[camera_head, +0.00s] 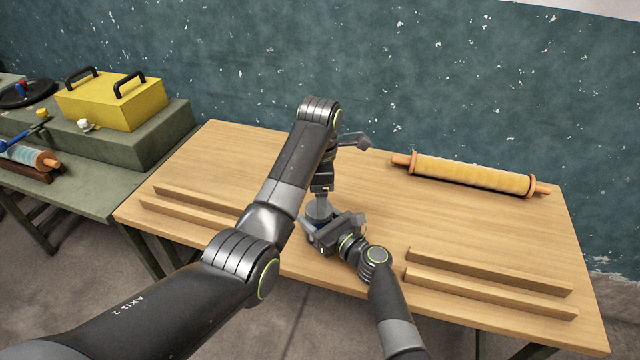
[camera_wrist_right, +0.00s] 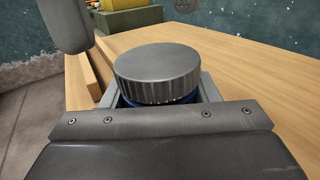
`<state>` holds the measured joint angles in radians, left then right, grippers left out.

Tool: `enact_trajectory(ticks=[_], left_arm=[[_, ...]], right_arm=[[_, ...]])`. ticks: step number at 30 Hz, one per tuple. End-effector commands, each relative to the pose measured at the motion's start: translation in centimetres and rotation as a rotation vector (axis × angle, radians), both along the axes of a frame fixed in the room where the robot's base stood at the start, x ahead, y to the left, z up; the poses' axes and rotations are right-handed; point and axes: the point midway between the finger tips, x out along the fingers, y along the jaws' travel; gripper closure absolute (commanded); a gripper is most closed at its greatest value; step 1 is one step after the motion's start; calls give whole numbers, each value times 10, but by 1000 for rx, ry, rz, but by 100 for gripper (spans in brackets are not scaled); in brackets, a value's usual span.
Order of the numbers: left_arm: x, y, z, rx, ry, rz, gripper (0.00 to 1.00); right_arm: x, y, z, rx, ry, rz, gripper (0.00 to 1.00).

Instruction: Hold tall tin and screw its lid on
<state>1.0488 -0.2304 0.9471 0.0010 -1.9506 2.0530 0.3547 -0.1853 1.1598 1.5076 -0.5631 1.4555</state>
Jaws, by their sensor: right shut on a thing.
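The tall tin shows as a blue body (camera_wrist_right: 128,102) under its grey ribbed lid (camera_wrist_right: 157,72) in the right wrist view. The lid sits on top of the tin and looks about level; whether it is threaded tight cannot be told. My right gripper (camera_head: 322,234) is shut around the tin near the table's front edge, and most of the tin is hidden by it. The lid also shows in the head view (camera_head: 317,209). My left gripper (camera_head: 321,190) points down just above the lid, its fingers too small and dark to read.
Low wooden rails (camera_head: 490,283) stand at front right and left (camera_head: 190,208). A small grey object (camera_head: 357,141) lies behind my left arm. A yellow box (camera_head: 112,102) stands on the green bench.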

Motion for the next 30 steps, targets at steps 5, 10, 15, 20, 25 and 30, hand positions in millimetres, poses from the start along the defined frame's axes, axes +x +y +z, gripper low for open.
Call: enact_trajectory(ticks=[5, 10, 15, 20, 25, 30], left_arm=[[3, 1, 14, 0, -9, -267, 25], [4, 1, 26, 3, -15, -517, 25], [5, 1, 34, 5, -18, -691, 25], [5, 1, 37, 6, -18, -766, 25], [5, 1, 37, 7, -18, -780, 25], [5, 1, 37, 7, -18, -778, 25]], right_arm=[[0, 0, 1, 2, -2, 1, 100], [0, 0, 2, 2, -2, 1, 100], [0, 0, 2, 2, -2, 1, 100], [0, 0, 2, 2, -2, 1, 100], [0, 0, 2, 2, -2, 1, 100], [0, 0, 2, 2, -2, 1, 100]])
